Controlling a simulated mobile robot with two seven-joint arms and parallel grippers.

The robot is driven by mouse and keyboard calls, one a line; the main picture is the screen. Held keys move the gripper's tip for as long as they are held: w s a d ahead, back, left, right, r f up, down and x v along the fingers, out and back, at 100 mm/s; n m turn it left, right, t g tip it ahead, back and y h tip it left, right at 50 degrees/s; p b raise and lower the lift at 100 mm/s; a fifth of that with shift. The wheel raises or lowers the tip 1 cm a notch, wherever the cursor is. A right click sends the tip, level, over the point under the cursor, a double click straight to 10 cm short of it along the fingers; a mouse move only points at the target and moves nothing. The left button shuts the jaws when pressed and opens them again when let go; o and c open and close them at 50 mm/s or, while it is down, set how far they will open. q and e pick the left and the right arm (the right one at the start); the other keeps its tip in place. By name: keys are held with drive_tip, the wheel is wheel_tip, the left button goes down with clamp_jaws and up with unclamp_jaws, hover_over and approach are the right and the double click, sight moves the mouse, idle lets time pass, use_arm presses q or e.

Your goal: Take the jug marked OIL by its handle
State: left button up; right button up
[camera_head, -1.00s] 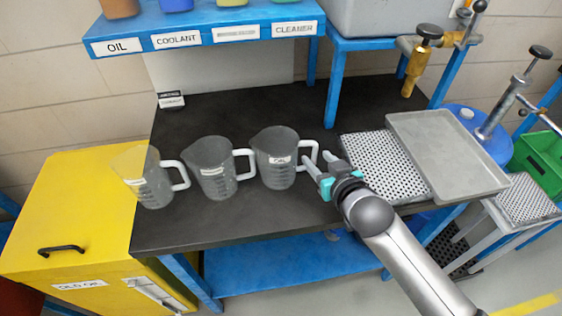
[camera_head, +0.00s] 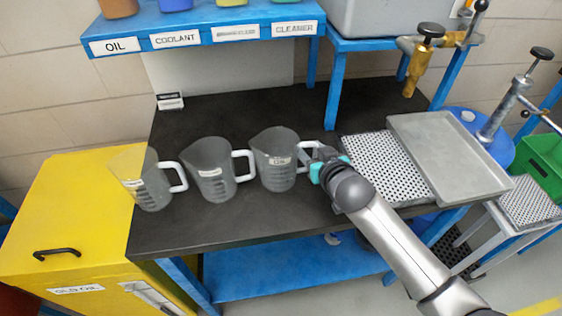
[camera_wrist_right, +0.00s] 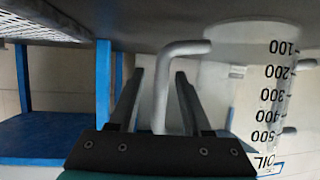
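The jug marked OIL (camera_head: 272,176) is the right one of several grey see-through measuring jugs in a row on the black bench top (camera_head: 230,221). Its white handle faces right. In the right wrist view the jug (camera_wrist_right: 245,85) appears upside down, with an OIL label and scale marks. My right gripper (camera_head: 313,158) is at the handle in the head view. In the right wrist view my right gripper (camera_wrist_right: 160,88) is open, with the white handle (camera_wrist_right: 161,100) between its two fingers and a gap on each side. My left gripper is not in view.
Two more jugs, a middle one (camera_head: 212,182) and a left one (camera_head: 150,194), stand to the left. A perforated plate (camera_head: 372,160) and a grey tray (camera_head: 446,150) lie to the right. A blue shelf (camera_head: 205,38) with labels is above.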

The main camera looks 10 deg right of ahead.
clamp_jaws()
idle(0.3)
drive_tip(key=shift+r, duration=0.1)
